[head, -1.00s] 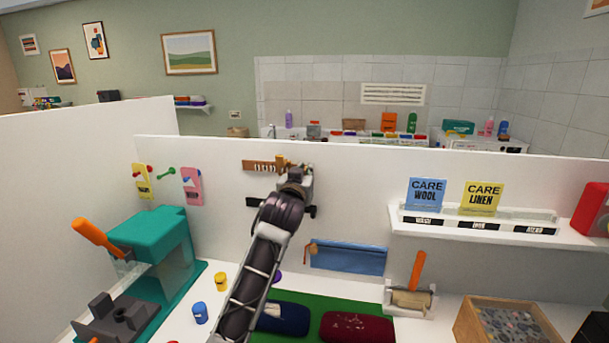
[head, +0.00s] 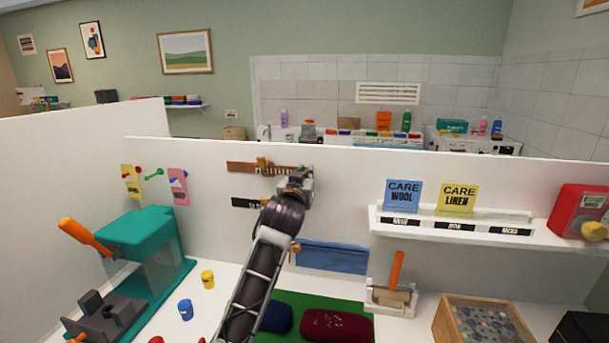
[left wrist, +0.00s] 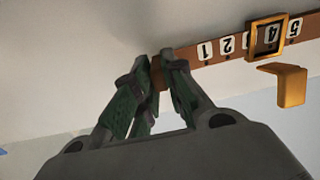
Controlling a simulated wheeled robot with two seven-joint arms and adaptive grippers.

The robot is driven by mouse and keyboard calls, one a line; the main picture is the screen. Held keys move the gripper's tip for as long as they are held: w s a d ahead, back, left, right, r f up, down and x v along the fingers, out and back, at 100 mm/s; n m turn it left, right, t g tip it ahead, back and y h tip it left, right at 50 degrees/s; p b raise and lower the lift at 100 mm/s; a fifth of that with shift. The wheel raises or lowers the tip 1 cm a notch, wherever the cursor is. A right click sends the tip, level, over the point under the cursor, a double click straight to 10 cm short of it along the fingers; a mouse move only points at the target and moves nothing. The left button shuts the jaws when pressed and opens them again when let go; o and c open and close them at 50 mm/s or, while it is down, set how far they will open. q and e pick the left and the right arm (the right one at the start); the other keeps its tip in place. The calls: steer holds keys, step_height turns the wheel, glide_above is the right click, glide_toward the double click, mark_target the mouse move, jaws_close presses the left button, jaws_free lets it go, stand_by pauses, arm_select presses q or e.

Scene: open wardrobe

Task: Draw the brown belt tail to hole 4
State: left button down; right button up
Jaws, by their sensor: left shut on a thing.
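The brown belt (head: 240,167) lies along the white panel, with a gold buckle (head: 264,163) around it. In the left wrist view, the brown belt tail (left wrist: 187,71) carries white number tags, seen upside down. Tags 1, 2, 4 and 5 show; the place of 3 is hidden by the frame. The gold buckle frame (left wrist: 251,40) surrounds tag 4, and a bent gold piece (left wrist: 291,84) is beside it. My left gripper (head: 303,172) is at the belt's right end. In the wrist view its fingers (left wrist: 158,68) are closed on the tail end. My right gripper is out of view.
A dark strip (head: 246,203) with a label is on the panel below the belt. A white shelf (head: 386,223) with care cards is at right. A teal press (head: 147,235) stands at left. The panel between belt and shelf is clear.

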arm_select(q)
steer(key=shift+d, duration=0.3)
steer(key=c, duration=1.9)
jaws_free()
steer(key=o, duration=0.4)
steer(key=shift+s, duration=0.1)
steer(key=shift+s+a, duration=0.35)
steer(key=shift+s, duration=1.6)
steer(key=shift+s+a, duration=0.4)
steer(key=shift+s, duration=1.6)
steer(key=shift+s+a, duration=0.35)
steer(key=shift+s, duration=1.6)
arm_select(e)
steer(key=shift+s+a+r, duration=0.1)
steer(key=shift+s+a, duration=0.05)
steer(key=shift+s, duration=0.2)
